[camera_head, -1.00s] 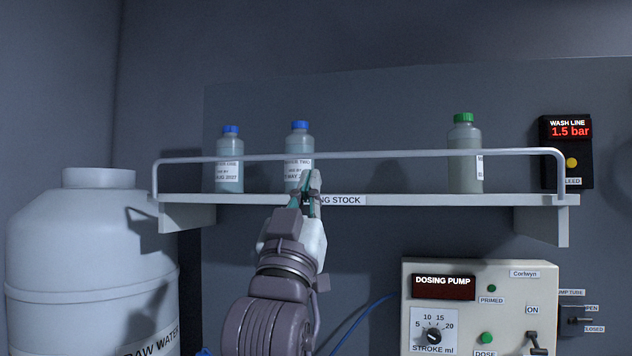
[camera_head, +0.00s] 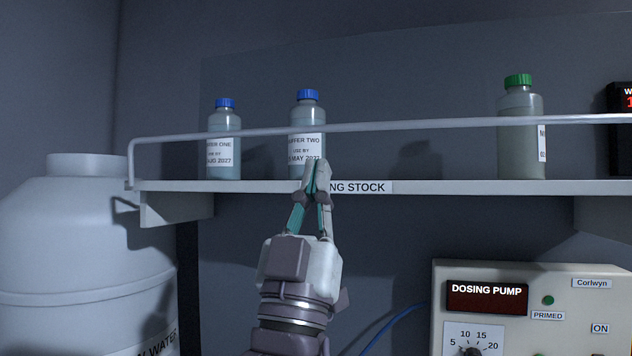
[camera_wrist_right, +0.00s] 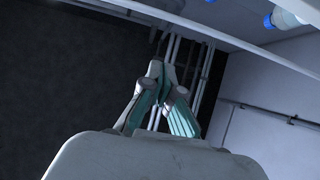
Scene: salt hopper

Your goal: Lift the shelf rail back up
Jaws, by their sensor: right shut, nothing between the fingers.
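The shelf rail (camera_head: 420,123) is a pale bar running along the front of the shelf (camera_head: 480,187), above its front edge and in front of the bottles. It is raised, level with the bottles' labels. The rail also crosses the right wrist view (camera_wrist_right: 215,37). My right gripper (camera_head: 317,163) is shut and empty, its fingertips pointing up at the shelf's front edge, below the rail and apart from it as far as I can tell. The same fingers show in the right wrist view (camera_wrist_right: 163,72). My left gripper is not in view.
Two blue-capped bottles (camera_head: 224,150) (camera_head: 308,110) and a green-capped bottle (camera_head: 521,140) stand on the shelf behind the rail. A white raw water tank (camera_head: 85,240) stands at left. The dosing pump panel (camera_head: 570,310) is below right.

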